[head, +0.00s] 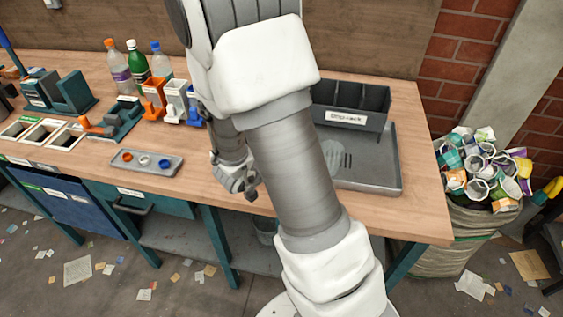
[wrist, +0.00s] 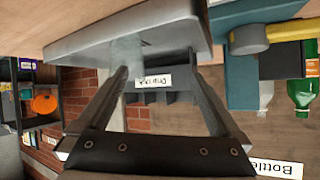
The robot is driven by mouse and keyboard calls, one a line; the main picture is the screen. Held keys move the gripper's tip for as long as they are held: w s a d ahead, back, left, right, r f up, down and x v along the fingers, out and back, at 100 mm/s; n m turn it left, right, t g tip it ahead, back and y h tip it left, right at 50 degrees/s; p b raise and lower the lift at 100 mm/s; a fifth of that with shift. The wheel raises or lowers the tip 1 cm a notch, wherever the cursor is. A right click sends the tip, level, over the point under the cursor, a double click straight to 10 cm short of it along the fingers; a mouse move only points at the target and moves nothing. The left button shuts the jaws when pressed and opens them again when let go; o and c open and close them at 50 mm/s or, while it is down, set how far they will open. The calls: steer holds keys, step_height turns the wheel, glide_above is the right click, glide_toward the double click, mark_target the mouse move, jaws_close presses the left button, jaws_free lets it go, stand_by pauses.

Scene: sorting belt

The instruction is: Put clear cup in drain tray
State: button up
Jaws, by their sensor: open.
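The grey drain tray (head: 385,182) lies on the right end of the bench, partly hidden behind my arm. A pale, see-through shape that looks like the clear cup (head: 343,158) is on the tray, beside my forearm. In the wrist view, which is turned over, the tray (wrist: 180,35) spans the top and the clear cup (wrist: 126,52) appears against it, near the left fingertip; its outline is faint. My gripper (head: 248,188) hangs over the bench front, left of the tray. Its fingers (wrist: 158,72) are spread in the wrist view, with nothing held between them.
A dark labelled rack (head: 350,100) stands at the back of the tray. Left are a small cap tray (head: 147,163), coloured holders (head: 175,100) and several bottles (head: 137,62). A full sack of cups (head: 480,175) stands off the bench's right end.

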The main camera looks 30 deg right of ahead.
steer(key=w+a+r+n+t+y, duration=0.2)
steer(key=a+r+n+y, duration=0.3)
steer(key=a, duration=0.3)
steer(key=w+a+r+n+t+y, duration=0.2)
steer(key=a+r+y, duration=0.3)
steer(key=a+r, duration=0.25)
steer(key=s+a+r+n+g+y, duration=0.1)
steer(key=s+a+r+n, duration=0.15)
steer(key=s, duration=0.25)
steer(key=s+a+r+n+y, duration=0.1)
steer(key=s+r+n+y, duration=0.15)
steer(key=s, duration=0.25)
steer(key=s+d+r+n+g+h, duration=0.1)
steer(key=s+d+n+g+h, duration=0.1)
steer(key=s, duration=0.9)
steer(key=shift+d+r+n+g+h, duration=0.3)
steer(key=shift+d+h, duration=0.15)
steer(key=shift+d, duration=0.4)
step_height(320, 180, up, 5)
steer(key=p, duration=0.5)
steer(key=shift+r, duration=0.2)
